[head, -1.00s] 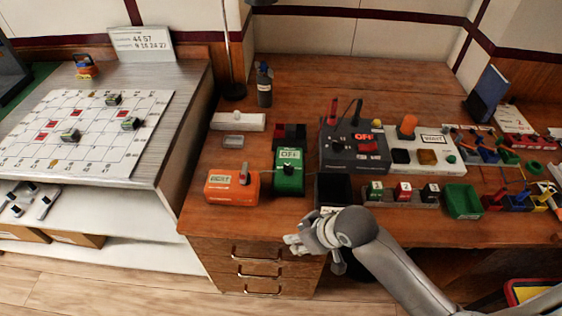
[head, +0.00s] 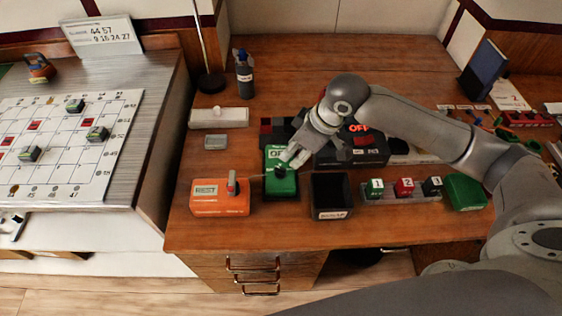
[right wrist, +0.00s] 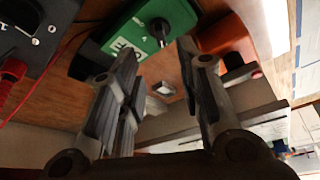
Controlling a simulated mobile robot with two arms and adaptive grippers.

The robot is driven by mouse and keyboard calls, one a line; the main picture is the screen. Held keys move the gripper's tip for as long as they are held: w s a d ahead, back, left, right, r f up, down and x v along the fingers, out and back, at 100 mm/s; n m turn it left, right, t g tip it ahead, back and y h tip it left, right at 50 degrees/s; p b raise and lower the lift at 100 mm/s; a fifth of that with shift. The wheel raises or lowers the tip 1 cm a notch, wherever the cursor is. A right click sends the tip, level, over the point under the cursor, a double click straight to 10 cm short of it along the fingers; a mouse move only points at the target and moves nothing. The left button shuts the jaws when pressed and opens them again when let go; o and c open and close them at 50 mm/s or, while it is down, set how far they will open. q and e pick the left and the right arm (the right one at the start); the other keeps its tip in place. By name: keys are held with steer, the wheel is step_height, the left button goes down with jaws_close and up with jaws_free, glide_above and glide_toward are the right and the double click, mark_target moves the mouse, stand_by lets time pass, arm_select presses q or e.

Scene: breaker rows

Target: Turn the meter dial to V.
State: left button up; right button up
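The meter is a green box (head: 281,187) on the wooden desk, with a pale display partly covered by my right gripper; only "O" and part of a letter show. Its black dial (head: 280,171) sits just below the display. In the right wrist view the green meter (right wrist: 130,40) is at the top, with the black round dial (right wrist: 159,28) near its right end. My right gripper (head: 291,158) is over the meter, its fingers pointing down at the dial. In the wrist view its two fingers (right wrist: 160,58) are apart with nothing between them. Contact with the dial cannot be told.
An orange box marked REST (head: 220,200) with a grey lever stands left of the meter. A black open bin (head: 331,205) stands to the right. Numbered blocks (head: 404,187) sit farther right.

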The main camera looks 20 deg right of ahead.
mark_target(281, 169)
steer(key=x, duration=1)
jaws_close()
